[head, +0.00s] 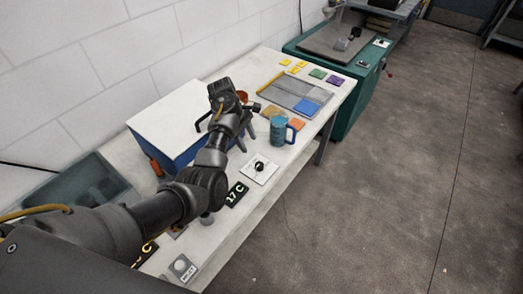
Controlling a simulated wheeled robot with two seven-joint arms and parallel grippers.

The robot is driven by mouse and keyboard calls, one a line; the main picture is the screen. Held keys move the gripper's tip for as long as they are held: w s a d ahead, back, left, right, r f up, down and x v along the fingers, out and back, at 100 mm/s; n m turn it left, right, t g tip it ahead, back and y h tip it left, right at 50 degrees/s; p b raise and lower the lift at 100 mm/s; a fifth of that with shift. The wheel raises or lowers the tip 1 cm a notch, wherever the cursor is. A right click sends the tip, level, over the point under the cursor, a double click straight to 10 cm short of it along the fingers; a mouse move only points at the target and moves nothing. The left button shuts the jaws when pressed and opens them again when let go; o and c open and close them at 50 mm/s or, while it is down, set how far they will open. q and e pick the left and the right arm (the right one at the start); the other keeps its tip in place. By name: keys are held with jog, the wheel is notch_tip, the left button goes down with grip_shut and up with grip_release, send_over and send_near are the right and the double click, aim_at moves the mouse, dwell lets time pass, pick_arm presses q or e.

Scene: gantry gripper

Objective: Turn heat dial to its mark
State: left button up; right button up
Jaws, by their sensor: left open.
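The heat dial (259,167) is a black round knob on a white square plate, lying on the table near its front edge. Any mark on the dial plate is too small to make out. My left gripper (224,132) is open and empty, above the table to the upper left of the dial and apart from it. My left arm crosses the table from the lower left. My right gripper is not in view.
A blue mug (283,130) stands behind the dial, close to the table's right edge. A blue box with a white top (170,125) stands by the wall. A second display (146,253), partly hidden by my arm, and a grey button plate (183,268) lie nearer. Open floor lies right.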

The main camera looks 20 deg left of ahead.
aim_at(259, 164)
pick_arm(q)
jog(key=x, duration=0.9)
jog(key=shift+s+d+f+p, duration=0.1)
jog(key=shift+s+f+p, duration=0.1)
jog(key=shift+s+p, duration=0.15)
jog(key=shift+d+f, duration=0.2)
jog(key=shift+f, duration=0.35)
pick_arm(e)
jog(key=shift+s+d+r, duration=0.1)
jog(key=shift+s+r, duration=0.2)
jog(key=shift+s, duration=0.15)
pick_arm(q)
jog(key=c, duration=1)
jog(key=shift+o, duration=0.2)
